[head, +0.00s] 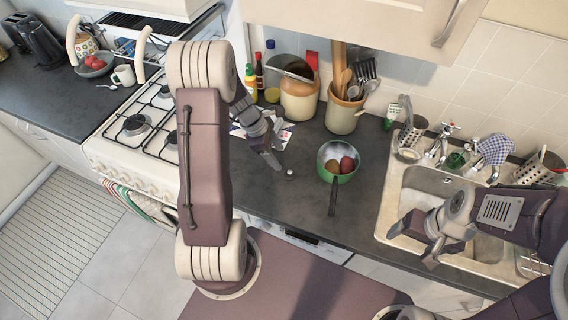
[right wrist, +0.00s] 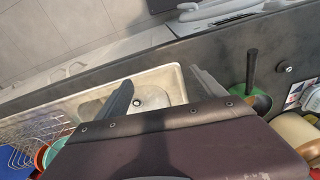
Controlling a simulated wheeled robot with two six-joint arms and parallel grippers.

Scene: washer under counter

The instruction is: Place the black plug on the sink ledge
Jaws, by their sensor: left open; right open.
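A small dark round item with a pale centre, which looks like the black plug (head: 290,173), lies on the dark counter left of the green pan; it also shows in the right wrist view (right wrist: 283,67). My left gripper (head: 272,147) is open and empty, just above the counter beside the plug, apart from it as far as I can tell. The beige sink's ledge (head: 392,190) is at the right. My right gripper (head: 414,240) is open and empty over the sink's front left; its fingers (right wrist: 162,91) frame the basin drain in the right wrist view.
A green pan (head: 335,165) with round food stands between plug and sink, its handle pointing forward. Utensil jars (head: 343,118) and bottles line the back. A stove (head: 130,125) is at left. A cutlery holder, tap and cloth (head: 494,148) crowd the sink's back.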

